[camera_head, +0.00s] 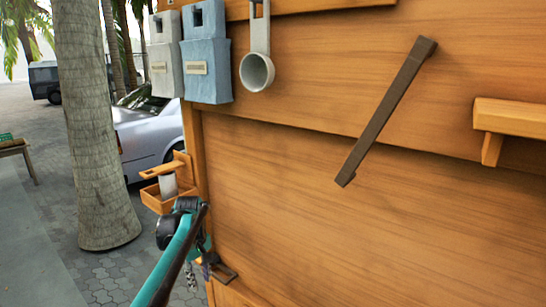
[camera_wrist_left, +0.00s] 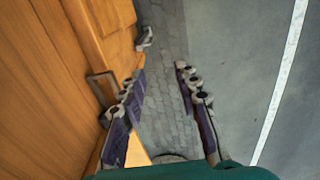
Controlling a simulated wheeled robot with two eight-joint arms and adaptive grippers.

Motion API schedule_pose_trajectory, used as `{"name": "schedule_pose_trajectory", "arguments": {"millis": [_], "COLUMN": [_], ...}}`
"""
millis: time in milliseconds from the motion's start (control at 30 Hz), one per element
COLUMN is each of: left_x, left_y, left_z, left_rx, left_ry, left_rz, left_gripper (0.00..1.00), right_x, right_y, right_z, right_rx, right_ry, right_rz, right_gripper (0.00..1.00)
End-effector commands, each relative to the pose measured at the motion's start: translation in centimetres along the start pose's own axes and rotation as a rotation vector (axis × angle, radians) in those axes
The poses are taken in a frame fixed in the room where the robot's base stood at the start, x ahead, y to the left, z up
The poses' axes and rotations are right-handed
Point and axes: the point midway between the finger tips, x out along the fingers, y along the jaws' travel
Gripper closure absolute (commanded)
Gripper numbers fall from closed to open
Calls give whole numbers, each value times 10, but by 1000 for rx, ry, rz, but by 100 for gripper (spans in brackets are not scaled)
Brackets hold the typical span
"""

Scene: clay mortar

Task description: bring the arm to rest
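My left arm (camera_head: 175,255), teal and black, reaches in from the bottom of the head view. Its gripper (camera_head: 200,271) is beside the lower left corner of the wooden panel, partly hidden by the arm. In the left wrist view the two purple-padded fingers (camera_wrist_left: 161,76) are spread apart with only paving between them. The left finger is close to a grey metal handle (camera_wrist_left: 98,88) on the wood; I cannot tell whether they touch. My right gripper is not in view.
The wooden panel (camera_head: 300,190) fills the right, bearing a dark slanted bar (camera_head: 385,112), a wooden shelf (camera_head: 510,117), blue (camera_head: 207,70) and white (camera_head: 165,68) dispensers and a hanging cup (camera_head: 257,72). A small wooden box (camera_head: 155,200) projects left. A palm trunk (camera_head: 95,130) stands left; paving is open.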

Motion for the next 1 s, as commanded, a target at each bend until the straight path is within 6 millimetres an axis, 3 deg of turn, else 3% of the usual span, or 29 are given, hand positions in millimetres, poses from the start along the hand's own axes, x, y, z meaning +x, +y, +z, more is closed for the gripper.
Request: {"name": "schedule_pose_trajectory", "arguments": {"millis": [567,767,1000], "left_x": [-36,-51,-49], "left_y": [-35,-66,-125], "left_z": [42,76,138], "left_rx": [177,304,539], "left_ry": [86,158,308], "left_rz": [83,137,216], "left_gripper": [68,68,68], "right_x": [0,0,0], "right_y": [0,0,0], "right_z": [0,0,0], "right_rx": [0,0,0], "right_ry": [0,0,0], "right_rz": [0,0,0], "right_gripper": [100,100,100]}}
